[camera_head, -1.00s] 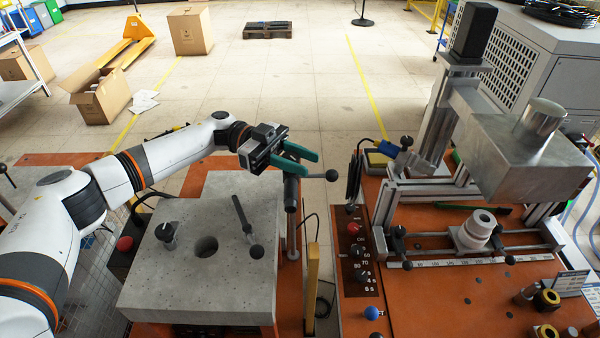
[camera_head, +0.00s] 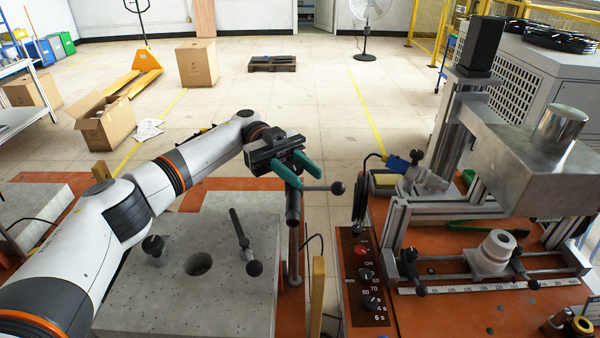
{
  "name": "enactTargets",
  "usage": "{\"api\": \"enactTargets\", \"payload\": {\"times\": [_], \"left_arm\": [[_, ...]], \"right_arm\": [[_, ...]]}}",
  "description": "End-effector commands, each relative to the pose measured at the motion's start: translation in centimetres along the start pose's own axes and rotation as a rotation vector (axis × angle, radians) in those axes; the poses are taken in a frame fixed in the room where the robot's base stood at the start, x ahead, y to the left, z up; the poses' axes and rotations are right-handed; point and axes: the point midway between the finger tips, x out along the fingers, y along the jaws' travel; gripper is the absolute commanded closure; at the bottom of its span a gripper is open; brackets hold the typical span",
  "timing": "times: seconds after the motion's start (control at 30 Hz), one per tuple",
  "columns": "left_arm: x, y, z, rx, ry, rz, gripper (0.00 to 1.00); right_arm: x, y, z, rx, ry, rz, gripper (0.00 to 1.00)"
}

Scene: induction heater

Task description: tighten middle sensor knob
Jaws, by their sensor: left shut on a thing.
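My left gripper (camera_head: 303,179), with green fingers, is shut at the top of a dark upright post (camera_head: 293,208) behind the grey block. A lever ending in a black ball knob (camera_head: 337,188) sticks out to the right from the post top, just beyond the fingertips. The fingers cover part of the joint, so the exact grip is hidden. I cannot tell which knob is the middle sensor knob. My right gripper does not show.
The grey block (camera_head: 225,300) has a round hole and a small black knob (camera_head: 153,246). To the right, a control panel (camera_head: 360,275) sits on the orange table with a clamp rail, a white cylinder (camera_head: 492,252) and a metal press head (camera_head: 530,165). A yellow post (camera_head: 317,290) stands between.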

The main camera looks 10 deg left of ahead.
Motion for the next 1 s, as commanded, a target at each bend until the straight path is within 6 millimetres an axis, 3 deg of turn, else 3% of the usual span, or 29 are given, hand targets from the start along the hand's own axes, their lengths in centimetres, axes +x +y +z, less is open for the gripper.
{"api": "enactTargets", "payload": {"times": [0.17, 0.2, 0.33, 0.67, 0.77, 1.0], "left_arm": [[-0.1, 0.0, 0.3, 0.005, -0.003, 0.003, 0.90], [-0.1, 0.0, 0.3, 0.005, -0.003, 0.003, 0.66], [-0.1, 0.0, 0.2, 0.004, -0.002, 0.003, 0.46], [0.0, 0.0, 0.4, 0.003, 0.000, 0.002, 0.46], [0.0, 0.0, 1.4, 0.006, 0.001, 0.002, 0.46], [-0.1, 0.0, 6.0, 0.008, 0.000, 0.003, 0.46]], "right_arm": [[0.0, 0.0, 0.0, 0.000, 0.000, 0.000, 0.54], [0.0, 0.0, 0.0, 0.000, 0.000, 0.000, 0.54], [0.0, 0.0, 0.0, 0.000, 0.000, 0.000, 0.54], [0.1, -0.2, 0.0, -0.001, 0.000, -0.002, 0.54], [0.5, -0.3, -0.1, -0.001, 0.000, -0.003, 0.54], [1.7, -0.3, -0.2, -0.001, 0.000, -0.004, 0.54]]}}
